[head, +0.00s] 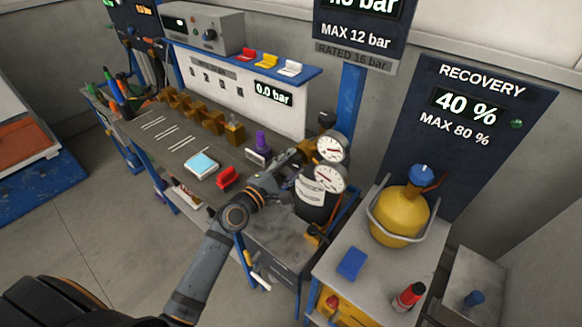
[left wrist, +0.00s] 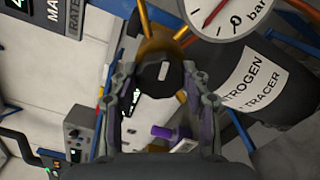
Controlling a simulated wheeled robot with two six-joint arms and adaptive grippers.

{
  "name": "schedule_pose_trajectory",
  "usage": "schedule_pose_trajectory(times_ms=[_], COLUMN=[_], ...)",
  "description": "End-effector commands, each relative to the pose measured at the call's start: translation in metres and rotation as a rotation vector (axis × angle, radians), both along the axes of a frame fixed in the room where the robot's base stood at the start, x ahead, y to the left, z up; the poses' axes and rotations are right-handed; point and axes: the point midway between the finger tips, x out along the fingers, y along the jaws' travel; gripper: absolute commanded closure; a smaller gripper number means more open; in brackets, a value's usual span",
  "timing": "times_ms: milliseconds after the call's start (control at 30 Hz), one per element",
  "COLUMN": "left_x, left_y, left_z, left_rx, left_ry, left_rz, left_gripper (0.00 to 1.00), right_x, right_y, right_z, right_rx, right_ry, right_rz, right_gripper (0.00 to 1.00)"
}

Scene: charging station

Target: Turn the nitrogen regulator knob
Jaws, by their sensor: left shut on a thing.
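The nitrogen regulator knob (left wrist: 153,76) is dark and faceted with a white mark, in front of a brass regulator body (left wrist: 160,38). My left gripper (left wrist: 157,80) has one finger on each side of the knob and is shut on it. In the head view my left gripper (head: 290,160) reaches the regulator beside two white gauges (head: 331,149), and it hides the knob there. The dark nitrogen cylinder (head: 316,205) stands just below; its label (left wrist: 252,84) reads "NITROGEN TRACER" in the left wrist view. My right gripper is not in view.
A workbench (head: 150,127) holds brass fittings, a red block (head: 228,177) and a light-blue pad (head: 201,165). A display (head: 273,93) reads 0.0 bar. A yellow recovery cylinder (head: 402,215) stands on the right cart. Open floor lies at the left.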

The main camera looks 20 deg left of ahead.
Motion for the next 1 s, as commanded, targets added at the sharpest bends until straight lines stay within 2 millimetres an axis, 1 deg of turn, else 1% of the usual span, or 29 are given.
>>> schedule_pose_trajectory(times_ms=[33, 200, 400, 933, 967, 1000], left_x=[-0.0001, -0.0002, -0.0002, -0.0003, -0.0003, -0.0003], left_y=[-0.0001, -0.0003, -0.0003, -0.0003, -0.0003, -0.0003], left_z=[-0.0018, -0.0014, -0.0013, -0.0013, -0.0013, -0.0013], left_rx=[0.026, 0.103, 0.155, 0.172, 0.172, 0.172], left_ry=[-0.01, -0.037, -0.054, -0.06, -0.06, -0.06], left_rz=[0.0, -0.001, -0.001, -0.001, -0.001, -0.001], left_gripper=[0.85, 0.85, 0.85, 0.85, 0.49, 0.44], right_x=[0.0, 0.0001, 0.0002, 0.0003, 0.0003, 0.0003], right_y=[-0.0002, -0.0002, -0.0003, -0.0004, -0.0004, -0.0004], right_z=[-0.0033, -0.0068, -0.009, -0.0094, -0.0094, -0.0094], right_rx=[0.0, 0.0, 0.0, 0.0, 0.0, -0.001], right_ry=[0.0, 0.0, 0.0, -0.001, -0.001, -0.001], right_rz=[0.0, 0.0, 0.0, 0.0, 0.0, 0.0], right_gripper=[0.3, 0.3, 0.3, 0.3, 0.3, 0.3])
